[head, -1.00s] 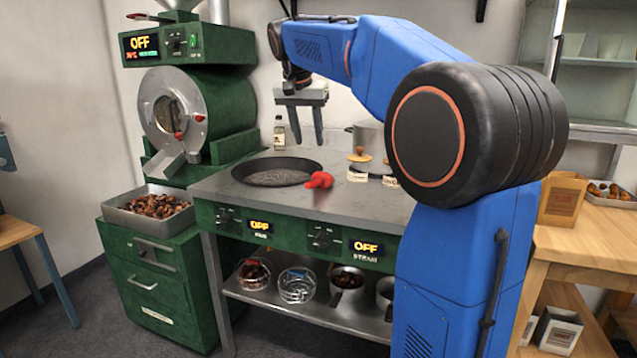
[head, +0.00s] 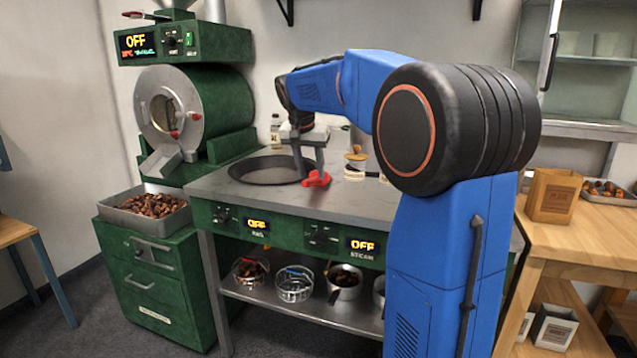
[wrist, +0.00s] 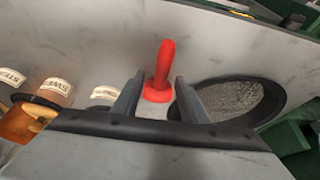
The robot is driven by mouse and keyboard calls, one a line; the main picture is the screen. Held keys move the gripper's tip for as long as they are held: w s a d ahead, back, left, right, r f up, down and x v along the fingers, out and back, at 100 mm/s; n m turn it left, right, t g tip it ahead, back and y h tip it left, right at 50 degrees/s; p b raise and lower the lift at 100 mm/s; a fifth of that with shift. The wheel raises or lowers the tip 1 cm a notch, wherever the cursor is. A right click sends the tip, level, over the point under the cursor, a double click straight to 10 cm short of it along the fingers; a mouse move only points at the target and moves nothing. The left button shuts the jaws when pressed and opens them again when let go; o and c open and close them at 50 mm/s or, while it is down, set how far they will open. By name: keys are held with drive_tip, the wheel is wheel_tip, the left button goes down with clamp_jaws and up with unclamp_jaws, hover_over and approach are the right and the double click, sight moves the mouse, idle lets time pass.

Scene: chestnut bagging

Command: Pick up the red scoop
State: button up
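The red scoop (head: 316,179) lies on the grey countertop, beside the right edge of the round dark pan set in the top. In the wrist view the red scoop (wrist: 160,72) shows between the two fingers, its handle pointing away and its wider end nearest the gripper. My gripper (head: 309,174) is low over the counter at the scoop, fingers pointing down. In the wrist view my gripper (wrist: 160,92) is open, with gaps between the scoop and both fingers.
The round pan (head: 268,170) is sunk in the counter (head: 340,200), left of the scoop. A small wooden-lidded jar (head: 355,160) and labelled containers (wrist: 56,87) stand close by on the other side. A bottle (head: 275,131) stands behind the pan.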

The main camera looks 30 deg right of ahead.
sight(312, 179)
drive_tip(key=x, duration=0.4)
drive_tip(key=shift+w+f, duration=0.2)
drive_tip(key=shift+c, duration=0.6)
clamp_jaws()
drive_tip(key=shift+r, duration=0.15)
wheel_tip(312, 179, up, 18)
